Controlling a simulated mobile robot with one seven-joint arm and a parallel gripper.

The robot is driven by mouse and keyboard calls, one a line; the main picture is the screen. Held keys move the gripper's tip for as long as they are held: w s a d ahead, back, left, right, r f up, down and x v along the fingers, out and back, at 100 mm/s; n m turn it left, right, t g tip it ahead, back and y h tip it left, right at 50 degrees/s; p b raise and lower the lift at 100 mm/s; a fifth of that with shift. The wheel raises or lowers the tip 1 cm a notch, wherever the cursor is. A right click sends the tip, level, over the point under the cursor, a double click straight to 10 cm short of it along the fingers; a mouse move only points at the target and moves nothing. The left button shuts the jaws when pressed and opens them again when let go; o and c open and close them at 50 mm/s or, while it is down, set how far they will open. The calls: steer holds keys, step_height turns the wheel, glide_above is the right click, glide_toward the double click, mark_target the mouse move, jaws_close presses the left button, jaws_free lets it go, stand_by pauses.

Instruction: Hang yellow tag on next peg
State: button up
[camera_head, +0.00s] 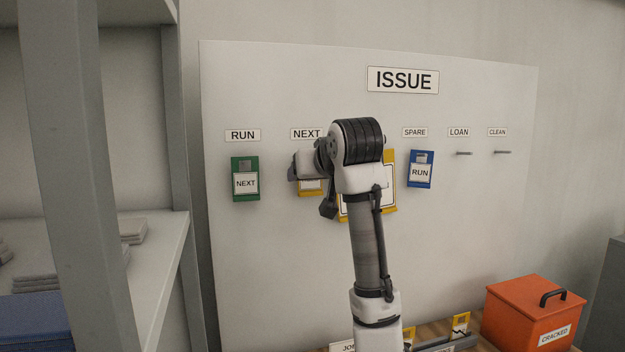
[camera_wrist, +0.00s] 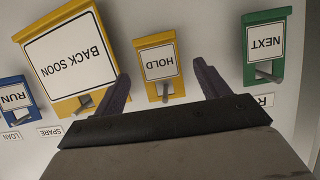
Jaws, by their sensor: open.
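The yellow tag (camera_head: 311,190) reads HOLD in the wrist view (camera_wrist: 159,62), where everything appears upside down. It hangs on a grey peg (camera_wrist: 165,91) that passes through its opening. In the head view it sits below the NEXT label (camera_head: 306,134), partly hidden by my arm. My gripper (camera_wrist: 161,74) is open, its two dark fingers on either side of the tag with gaps visible. Whether the fingertips reach around it in depth I cannot tell. A larger yellow tag reading BACK SOON (camera_wrist: 72,56) hangs beside it and shows behind my arm in the head view (camera_head: 390,185).
A green NEXT tag (camera_head: 245,179) hangs under RUN, and a blue RUN tag (camera_head: 420,170) under SPARE. The LOAN peg (camera_head: 463,153) and CLEAN peg (camera_head: 502,152) are bare. An orange CRACKED box (camera_head: 530,310) stands lower right. Shelving (camera_head: 160,265) stands at left.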

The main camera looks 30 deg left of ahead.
steer(key=b+v, duration=0.2)
steer(key=v, duration=0.9)
steer(key=shift+s+d+b, duration=0.15)
steer(key=shift+d+b, duration=0.05)
steer(key=shift+b, duration=0.2)
